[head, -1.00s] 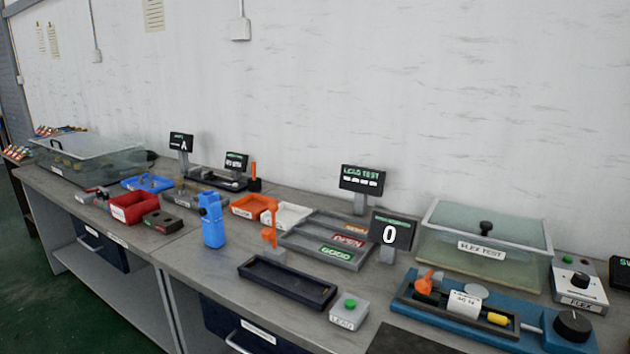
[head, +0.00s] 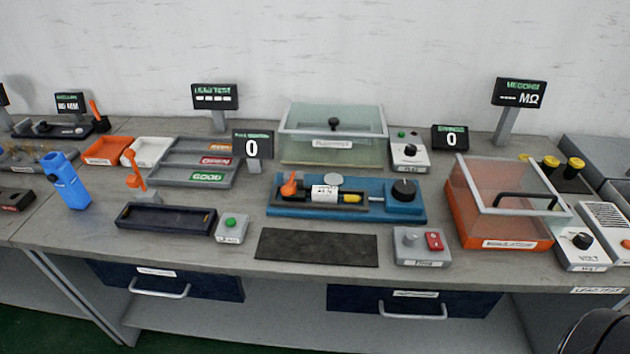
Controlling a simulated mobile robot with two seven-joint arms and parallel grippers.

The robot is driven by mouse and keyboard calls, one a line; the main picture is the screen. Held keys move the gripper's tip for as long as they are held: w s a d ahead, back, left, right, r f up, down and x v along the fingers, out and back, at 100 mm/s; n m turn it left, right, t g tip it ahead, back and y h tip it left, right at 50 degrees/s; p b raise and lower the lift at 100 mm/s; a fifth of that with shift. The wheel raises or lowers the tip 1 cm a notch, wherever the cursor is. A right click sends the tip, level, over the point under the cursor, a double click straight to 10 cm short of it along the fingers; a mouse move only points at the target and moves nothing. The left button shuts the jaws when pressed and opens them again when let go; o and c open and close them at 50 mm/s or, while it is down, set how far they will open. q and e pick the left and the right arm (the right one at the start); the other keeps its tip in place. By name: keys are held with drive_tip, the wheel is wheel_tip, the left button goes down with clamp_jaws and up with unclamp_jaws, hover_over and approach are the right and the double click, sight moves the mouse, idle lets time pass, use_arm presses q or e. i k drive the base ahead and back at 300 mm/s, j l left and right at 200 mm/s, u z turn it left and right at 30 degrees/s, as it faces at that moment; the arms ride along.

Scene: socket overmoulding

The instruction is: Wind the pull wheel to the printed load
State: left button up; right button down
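The pull wheel (head: 404,189) is a black round knob at the right end of a blue pull fixture (head: 385,214) in the middle of the bench. The fixture also bears an orange lever (head: 290,185), a yellow piece (head: 352,198) and a white printed tag (head: 325,193), too small to read surely. A dark display (head: 252,148) behind the fixture's left end shows 0. Neither of my grippers is in view, and nothing touches the wheel.
A black mat (head: 317,248) and a grey box with a red switch (head: 423,247) lie in front of the fixture. A clear-lidded box (head: 332,153) stands behind it. An orange box with a clear lid (head: 498,230) stands to the right.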

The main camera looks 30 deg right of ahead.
sight(403, 190)
drive_tip(key=z, duration=1.45)
